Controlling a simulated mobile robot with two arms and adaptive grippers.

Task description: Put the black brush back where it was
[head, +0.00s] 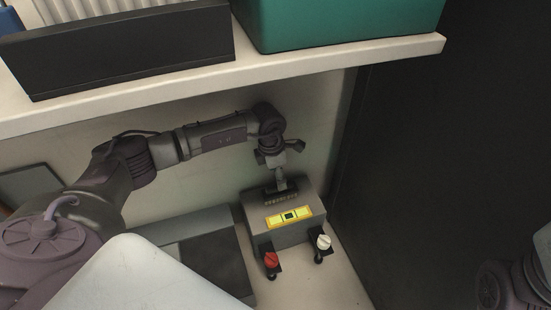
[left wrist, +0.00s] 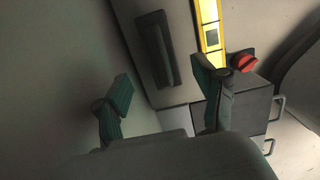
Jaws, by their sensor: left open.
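A grey box (head: 262,226) with a yellow label strip stands on the lower surface under the shelf. A dark elongated piece, which looks like the black brush (head: 281,188), is at the top of the box; it shows in the left wrist view as a dark bar (left wrist: 154,48) against the grey face. I cannot tell whether it is fully seated. My right gripper is not in view.
A red knob (head: 271,259) and a white knob (head: 323,242) stick out at the box's front. A white shelf (head: 330,62) with a teal bin (head: 345,22) and a black panel (head: 120,52) overhangs the arm. A dark wall (head: 430,150) is at right.

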